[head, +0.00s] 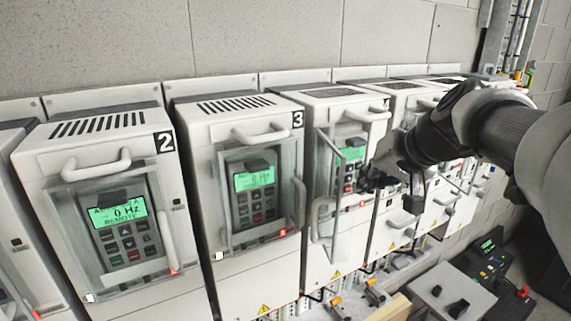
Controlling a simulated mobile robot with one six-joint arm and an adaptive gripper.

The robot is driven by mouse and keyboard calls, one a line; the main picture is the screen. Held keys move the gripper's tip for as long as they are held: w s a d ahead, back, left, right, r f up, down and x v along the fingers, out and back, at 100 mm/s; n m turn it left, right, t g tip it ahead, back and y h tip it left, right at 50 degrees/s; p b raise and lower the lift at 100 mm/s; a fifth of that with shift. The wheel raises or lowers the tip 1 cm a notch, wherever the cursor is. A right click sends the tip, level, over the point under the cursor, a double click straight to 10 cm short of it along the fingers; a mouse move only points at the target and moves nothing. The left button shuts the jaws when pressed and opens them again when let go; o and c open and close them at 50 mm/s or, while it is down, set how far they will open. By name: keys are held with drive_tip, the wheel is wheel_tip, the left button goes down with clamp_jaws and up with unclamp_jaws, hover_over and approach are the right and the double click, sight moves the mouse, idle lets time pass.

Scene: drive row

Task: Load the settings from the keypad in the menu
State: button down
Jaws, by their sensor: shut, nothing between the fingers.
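The keypad (347,176) with a lit green display (353,154) sits on the drive to the right of the one marked 3. Its clear cover (327,200) appears swung open toward the left. My gripper (372,184) is shut and empty, close to the right side of this keypad. I cannot tell whether the fingertips touch it. The display text is too small to read, and part of this drive's front is hidden behind my gripper and arm.
Drive 2 (90,150) and drive 3 (222,128) stand at left with clear covers over their keypads. More drives continue to the right, partly behind my arm.

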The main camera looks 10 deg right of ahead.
drive_tip(key=shift+s+d+b, duration=0.25)
drive_tip(key=shift+s, duration=0.4)
drive_tip(key=shift+s+d+b, duration=0.2)
drive_tip(key=shift+s+b, duration=0.1)
drive_tip(key=shift+s, duration=0.4)
drive_tip(key=shift+s+d+b, duration=0.25)
drive_tip(key=shift+s, duration=0.4)
idle(0.9)
drive_tip(key=d+n+b, duration=0.1)
drive_tip(key=n, duration=0.5)
drive_tip(key=s+d+n+b, duration=0.1)
drive_tip(key=d+n+b, duration=0.1)
drive_tip(key=n, duration=0.4)
drive_tip(key=s+d+n+h+b, duration=0.1)
drive_tip(key=d+n, duration=0.1)
drive_tip(key=n, duration=0.4)
drive_tip(key=shift+d+r+n+b, duration=0.15)
drive_tip(key=shift+d+n+b, duration=0.05)
drive_tip(key=shift+n+b, duration=0.15)
drive_tip(key=shift+w, duration=0.1)
drive_tip(key=w+a+p, duration=0.3)
drive_tip(key=w, duration=0.5)
drive_tip(key=shift+p, duration=0.3)
drive_tip(key=shift+w, duration=0.1)
idle(0.3)
